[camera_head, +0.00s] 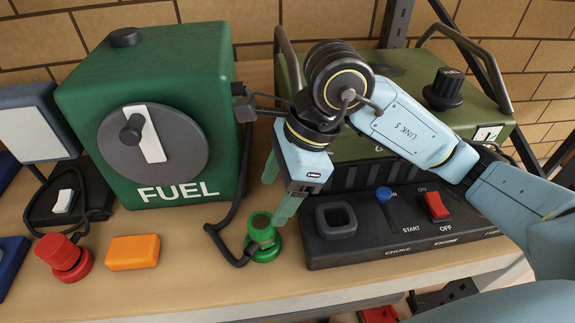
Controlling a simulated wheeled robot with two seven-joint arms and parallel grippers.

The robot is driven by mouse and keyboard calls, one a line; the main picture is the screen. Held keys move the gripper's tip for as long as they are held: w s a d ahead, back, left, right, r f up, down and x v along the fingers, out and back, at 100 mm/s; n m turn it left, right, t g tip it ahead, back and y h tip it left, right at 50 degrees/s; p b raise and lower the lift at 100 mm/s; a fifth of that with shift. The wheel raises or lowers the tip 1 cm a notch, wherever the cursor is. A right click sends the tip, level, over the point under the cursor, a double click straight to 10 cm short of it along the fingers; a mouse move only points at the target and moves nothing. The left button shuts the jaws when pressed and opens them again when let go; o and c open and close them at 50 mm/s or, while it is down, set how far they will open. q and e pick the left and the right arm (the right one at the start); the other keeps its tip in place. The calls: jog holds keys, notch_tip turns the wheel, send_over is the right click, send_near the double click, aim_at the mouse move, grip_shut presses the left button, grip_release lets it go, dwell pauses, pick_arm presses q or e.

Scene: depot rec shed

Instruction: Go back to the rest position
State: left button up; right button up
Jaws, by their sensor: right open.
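My right arm comes in from the right, over a green generator (408,68). My right gripper (276,198) is open, with its pale green fingers spread and pointing down toward the bench. I see nothing held between them. The fingertips are above and close to a green round plug-like piece (262,236) with a dark cable; I cannot tell whether they touch it. My left gripper is not in view.
A green fuel box (196,90) with a grey dial stands left of the gripper. A black switch panel (350,252) lies to its right. An orange block (132,252) and a red knob (65,262) are on the wooden bench (190,285), whose front strip is clear.

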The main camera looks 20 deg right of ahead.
jog(key=v, duration=0.5)
